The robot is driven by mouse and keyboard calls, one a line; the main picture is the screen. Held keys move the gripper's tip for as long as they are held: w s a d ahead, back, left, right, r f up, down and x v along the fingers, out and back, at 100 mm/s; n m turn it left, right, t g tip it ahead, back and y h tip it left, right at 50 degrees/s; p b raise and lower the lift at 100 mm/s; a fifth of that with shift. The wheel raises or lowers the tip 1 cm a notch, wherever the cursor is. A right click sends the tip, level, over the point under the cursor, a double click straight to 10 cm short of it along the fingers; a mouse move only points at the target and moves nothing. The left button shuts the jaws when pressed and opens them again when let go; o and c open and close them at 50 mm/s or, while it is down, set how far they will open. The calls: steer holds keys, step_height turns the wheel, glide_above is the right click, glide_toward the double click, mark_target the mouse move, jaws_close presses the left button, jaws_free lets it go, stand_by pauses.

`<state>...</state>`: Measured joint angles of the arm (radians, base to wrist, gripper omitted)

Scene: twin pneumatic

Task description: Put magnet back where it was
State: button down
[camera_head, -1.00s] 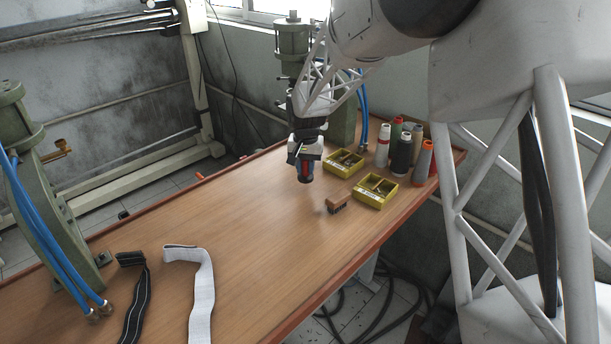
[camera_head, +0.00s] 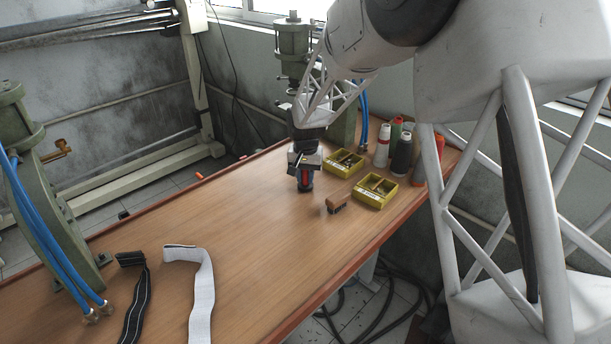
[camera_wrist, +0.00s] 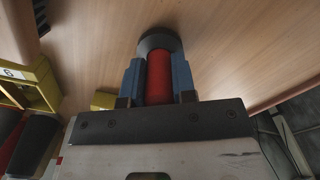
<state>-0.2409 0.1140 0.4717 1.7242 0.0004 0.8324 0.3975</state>
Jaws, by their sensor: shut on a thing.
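The magnet (camera_wrist: 159,77) looks like a red cylinder with a wide dark round end. My gripper (camera_wrist: 158,88) is shut on its red body, with one blue finger on each side. In the head view the magnet (camera_head: 305,187) is upright, dark end down, under my gripper (camera_head: 305,175). It is at or just above the wooden table, left of the yellow boxes; I cannot tell if it touches. The fingers hide part of its sides.
A small brush (camera_head: 337,203) lies just right of the magnet. A black strap (camera_head: 134,290) and a white strap (camera_head: 202,290) lie at front left. The table's middle (camera_head: 240,230) is clear.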

steer(key=shift+f, duration=0.15)
steer(key=c, duration=0.9)
jaws_free()
step_height(320, 180, up, 12)
steer(key=shift+r, duration=0.15)
stand_by(0.5)
